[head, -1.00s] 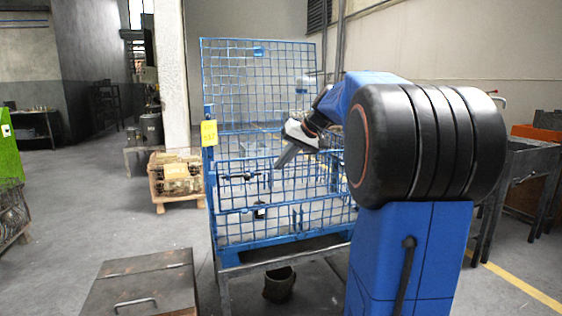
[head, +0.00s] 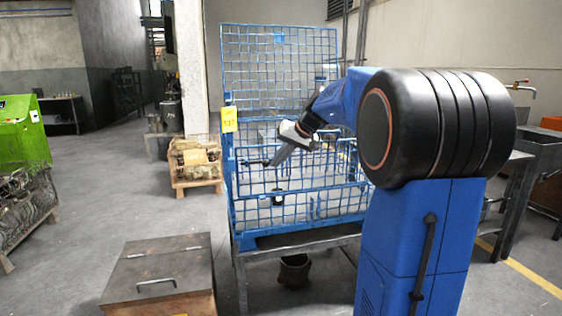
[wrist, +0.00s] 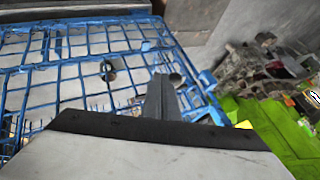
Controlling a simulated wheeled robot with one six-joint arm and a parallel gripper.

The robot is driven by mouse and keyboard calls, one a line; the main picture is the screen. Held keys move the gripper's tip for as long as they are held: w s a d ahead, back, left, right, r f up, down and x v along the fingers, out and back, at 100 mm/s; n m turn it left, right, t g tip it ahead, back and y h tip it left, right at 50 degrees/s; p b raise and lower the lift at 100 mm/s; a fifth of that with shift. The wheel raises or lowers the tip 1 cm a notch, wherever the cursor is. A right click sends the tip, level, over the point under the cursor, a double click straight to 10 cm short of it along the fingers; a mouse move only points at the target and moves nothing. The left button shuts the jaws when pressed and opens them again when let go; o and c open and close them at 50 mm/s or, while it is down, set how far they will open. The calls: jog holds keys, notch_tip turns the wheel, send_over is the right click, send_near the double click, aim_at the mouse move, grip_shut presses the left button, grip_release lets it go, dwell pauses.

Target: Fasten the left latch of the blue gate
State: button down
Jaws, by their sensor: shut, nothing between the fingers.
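The blue gate (head: 320,187) is the wire-mesh front of a blue mesh crate. A small dark latch part (head: 252,162) shows at its upper left, near the left post. My gripper (head: 271,165) is shut and empty, pointing down and left, with its tip close to the right of this dark part. I cannot tell whether they touch. In the wrist view my narrow grey fingers (wrist: 162,98) stand over the blue mesh (wrist: 75,50), with a grey round-ended piece (wrist: 176,80) right beside their tip. The latch's exact position is too small to tell.
The crate rests on a grey metal stand (head: 300,243). A lidded metal box (head: 160,270) stands at front left, a wooden crate (head: 195,170) behind it. Floor at left is open.

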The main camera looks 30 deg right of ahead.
aim_at(265, 161)
jog(key=shift+w+a, duration=0.2)
jog(key=shift+a, duration=0.5)
jog(key=shift+w+a, duration=0.2)
jog(key=shift+a, duration=0.55)
jog(key=shift+w+a, duration=0.2)
jog(key=shift+a, duration=0.5)
